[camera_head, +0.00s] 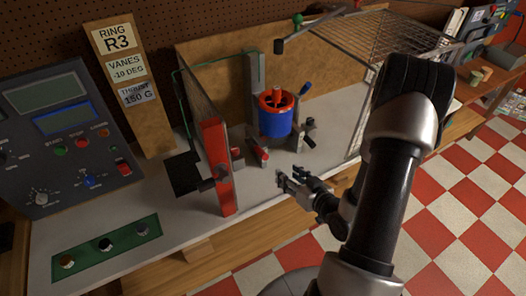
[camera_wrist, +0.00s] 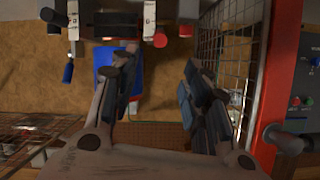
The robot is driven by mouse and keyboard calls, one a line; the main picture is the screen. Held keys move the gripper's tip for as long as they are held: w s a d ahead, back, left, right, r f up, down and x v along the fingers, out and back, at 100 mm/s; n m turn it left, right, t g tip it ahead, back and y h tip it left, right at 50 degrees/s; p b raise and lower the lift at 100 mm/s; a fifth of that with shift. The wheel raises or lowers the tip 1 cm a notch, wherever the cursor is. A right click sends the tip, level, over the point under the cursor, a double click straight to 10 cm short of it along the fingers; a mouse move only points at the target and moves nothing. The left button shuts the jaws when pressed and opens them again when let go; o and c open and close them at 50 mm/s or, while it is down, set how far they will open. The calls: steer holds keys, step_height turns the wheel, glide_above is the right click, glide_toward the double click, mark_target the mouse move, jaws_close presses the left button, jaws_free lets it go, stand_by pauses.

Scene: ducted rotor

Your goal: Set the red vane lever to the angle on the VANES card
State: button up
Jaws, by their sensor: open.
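The VANES card (camera_head: 126,69) reads -10 DEG on an upright board in the head view. A small red lever-like piece (camera_head: 258,152) sits low, left of the blue duct with a red rim (camera_head: 275,118); I take it for the vane lever, but its angle is unclear. The duct's blue side shows partly behind a finger in the wrist view (camera_wrist: 104,62). A red round end (camera_wrist: 160,40) shows there beyond the fingertips; I cannot tell if it is the lever. My gripper (camera_head: 290,177) is open and empty in front of the rig, apart from these parts; its fingers also show in the wrist view (camera_wrist: 160,70).
A red upright post (camera_head: 217,165) with a mesh panel stands left of the duct. A raised wire guard (camera_head: 345,48) is behind and right. A blue-handled lever (camera_head: 304,90) is beside the duct. A control console (camera_head: 65,130) stands left.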

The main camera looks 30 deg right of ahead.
steer(key=w+f+b, duration=0.1)
steer(key=b, duration=1.3)
glide_toward(268, 159)
steer(key=b+x, duration=0.3)
steer(key=x, duration=0.9)
steer(key=shift+w+a+f, duration=0.1)
steer(key=shift+w, duration=0.2)
steer(key=shift+c, duration=0.5)
jaws_close()
